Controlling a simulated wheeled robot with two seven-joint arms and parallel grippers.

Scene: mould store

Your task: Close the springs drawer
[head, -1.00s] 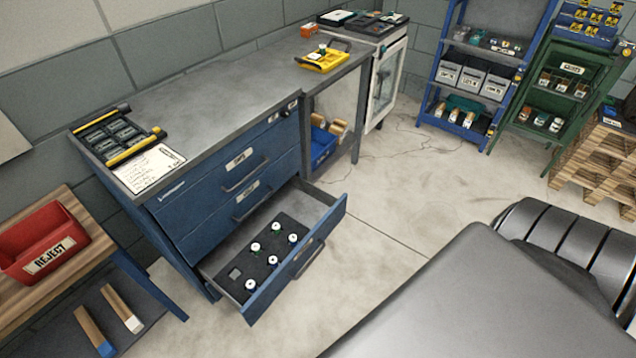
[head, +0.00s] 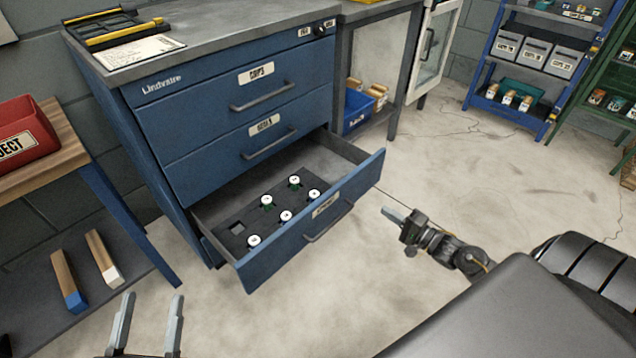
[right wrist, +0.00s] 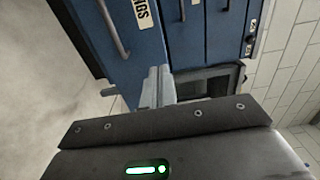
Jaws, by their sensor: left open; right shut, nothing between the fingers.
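The springs drawer (head: 318,232) is the bottom drawer of the blue cabinet (head: 158,122) and stands pulled out. Inside it, a dark insert holds several white-topped pieces (head: 266,201). Its front also shows in the right wrist view (right wrist: 92,28), with a label ending in "NGS" and a bar handle. My right gripper (head: 392,215) is shut and empty, to the right of the drawer front and apart from it. In the right wrist view its fingertips (right wrist: 158,72) point toward the cabinet. My left gripper (head: 146,312) is open and empty at the bottom left, in front of the cabinet.
Two upper drawers (head: 240,100) are shut. A wooden bench with a red reject bin (head: 22,135) stands left. An open bay with a blue bin (head: 357,108) is right of the cabinet. The floor (head: 470,170) in front and to the right is clear.

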